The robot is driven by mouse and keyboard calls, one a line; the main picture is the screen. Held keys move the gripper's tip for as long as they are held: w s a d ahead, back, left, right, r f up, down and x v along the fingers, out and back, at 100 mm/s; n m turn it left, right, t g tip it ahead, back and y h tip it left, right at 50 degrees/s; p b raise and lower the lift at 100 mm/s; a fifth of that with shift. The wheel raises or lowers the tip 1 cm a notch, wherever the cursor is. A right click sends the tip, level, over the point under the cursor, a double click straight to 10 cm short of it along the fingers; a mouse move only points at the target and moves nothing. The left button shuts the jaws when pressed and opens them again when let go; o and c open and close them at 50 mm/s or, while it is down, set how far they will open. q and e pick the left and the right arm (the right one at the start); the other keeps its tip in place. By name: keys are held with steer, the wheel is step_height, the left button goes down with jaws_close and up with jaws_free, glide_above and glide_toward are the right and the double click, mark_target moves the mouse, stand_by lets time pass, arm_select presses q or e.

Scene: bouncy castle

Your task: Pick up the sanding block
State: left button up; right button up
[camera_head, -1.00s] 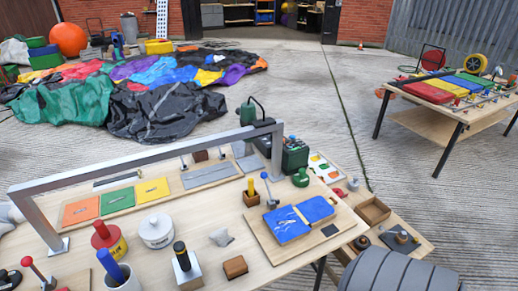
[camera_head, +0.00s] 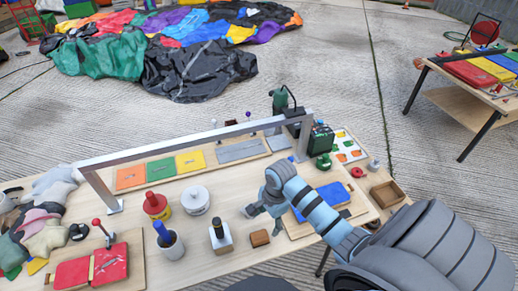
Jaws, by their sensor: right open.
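The likely sanding block is a small brown block (camera_head: 259,238) lying near the front edge of the workbench (camera_head: 200,262). My right gripper (camera_head: 254,212) reaches in from the right and is open and empty. It appears just beyond the brown block in the picture; its height above the bench is hard to judge. The gripper and forearm cover part of the bench and part of a blue-covered board (camera_head: 325,197). My left gripper is not in view.
A black-handled block (camera_head: 220,236) stands left of the brown block. A cup with a blue handle (camera_head: 169,242), a red-lidded pot (camera_head: 156,205) and a white pot (camera_head: 195,200) stand further left. A metal frame (camera_head: 190,139) spans the bench behind.

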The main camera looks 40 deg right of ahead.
steer(key=f+m+b, duration=0.1)
steer(key=f, duration=0.3)
steer(key=w+a+f+b, duration=0.1)
steer(key=f+b, duration=0.1)
steer(key=f, duration=0.2)
steer(key=a+f+m+b, duration=0.1)
steer(key=f, duration=0.2)
steer(key=shift+w+f+m, duration=0.25)
steer(key=shift+f+m, duration=0.05)
steer(key=shift+f, duration=0.1)
steer(key=shift+r, duration=0.1)
steer(key=shift+c, duration=0.4)
steer(key=c, duration=1.2)
steer(key=shift+r, duration=0.15)
steer(key=shift+c, duration=0.2)
step_height(320, 180, up, 11)
steer(key=p, duration=0.4)
step_height(320, 180, up, 9)
glide_above(259, 236)
steer(key=shift+d+p, duration=0.1)
steer(key=shift+p, duration=0.35)
